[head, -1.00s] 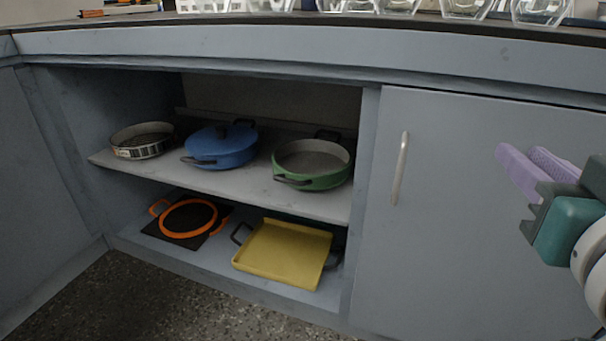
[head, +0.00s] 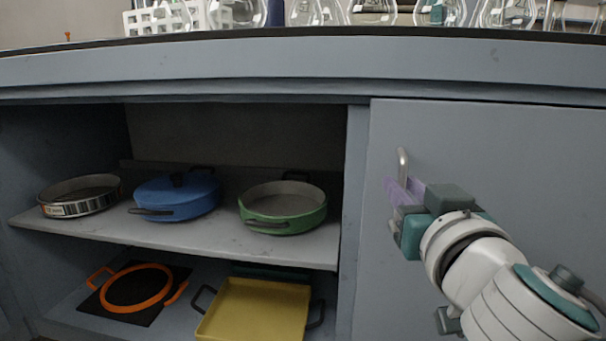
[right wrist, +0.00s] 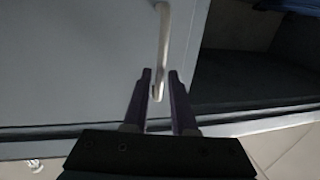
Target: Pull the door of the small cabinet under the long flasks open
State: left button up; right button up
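The cabinet door (head: 480,145) is a flat grey-blue panel under the counter and looks closed. Its slim vertical metal handle (head: 403,163) is near the door's left edge; the lower part is hidden behind my right gripper. My right gripper (head: 404,191) has purple fingers pointing at the door at the handle's lower part. In the right wrist view the fingers of the gripper (right wrist: 160,74) are apart, with the lower end of the handle (right wrist: 163,40) between them. I cannot tell whether either finger touches it. My left gripper is not in view.
Left of the door is an open compartment. Its shelf (head: 185,232) holds a round sieve (head: 80,196), a blue pot (head: 177,194) and a green pan (head: 284,206). Below are an orange ring (head: 137,287) and a yellow tray (head: 255,312). Glass flasks (head: 372,12) stand on the counter.

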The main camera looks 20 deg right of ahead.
jog(key=shift+x, duration=0.75)
grip_shut()
dwell(0.9)
